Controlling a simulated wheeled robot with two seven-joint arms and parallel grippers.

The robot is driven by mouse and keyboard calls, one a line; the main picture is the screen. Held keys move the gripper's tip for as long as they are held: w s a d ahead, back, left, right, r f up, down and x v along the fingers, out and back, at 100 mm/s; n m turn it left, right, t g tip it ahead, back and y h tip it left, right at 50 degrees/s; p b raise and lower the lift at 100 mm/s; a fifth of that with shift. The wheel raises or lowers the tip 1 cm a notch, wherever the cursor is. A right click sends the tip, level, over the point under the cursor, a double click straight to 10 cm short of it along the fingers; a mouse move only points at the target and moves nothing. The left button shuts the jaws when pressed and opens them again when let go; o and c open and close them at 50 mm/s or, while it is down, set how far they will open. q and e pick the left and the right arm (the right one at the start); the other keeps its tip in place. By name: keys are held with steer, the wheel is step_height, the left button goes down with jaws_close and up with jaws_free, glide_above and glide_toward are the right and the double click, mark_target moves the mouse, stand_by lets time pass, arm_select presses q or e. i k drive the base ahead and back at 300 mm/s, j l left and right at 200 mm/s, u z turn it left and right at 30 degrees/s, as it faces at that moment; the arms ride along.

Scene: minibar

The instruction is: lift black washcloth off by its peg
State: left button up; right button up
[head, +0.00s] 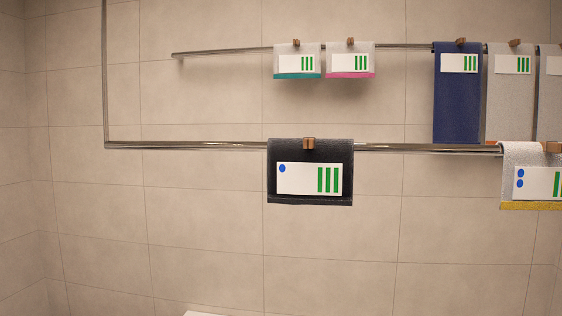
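The black washcloth (310,199) hangs folded over the lower, nearer metal rail, near the middle of the head view. A wooden peg (309,143) clips it at its top edge, over the rail. A white label (297,179) with a blue dot and green bars is on the front of the cloth. Neither of my grippers shows in the head view, so I cannot see how they stand to the cloth or peg.
The lower rail (200,146) joins a vertical bar (105,70) at left. A yellow-edged cloth (520,155) hangs on it at far right. Behind, an upper rail (225,51) holds small cloths (297,75) and a blue towel (457,110). The rail beside the black cloth is clear.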

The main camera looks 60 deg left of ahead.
mark_target(306, 170)
steer(key=u, duration=1.7)
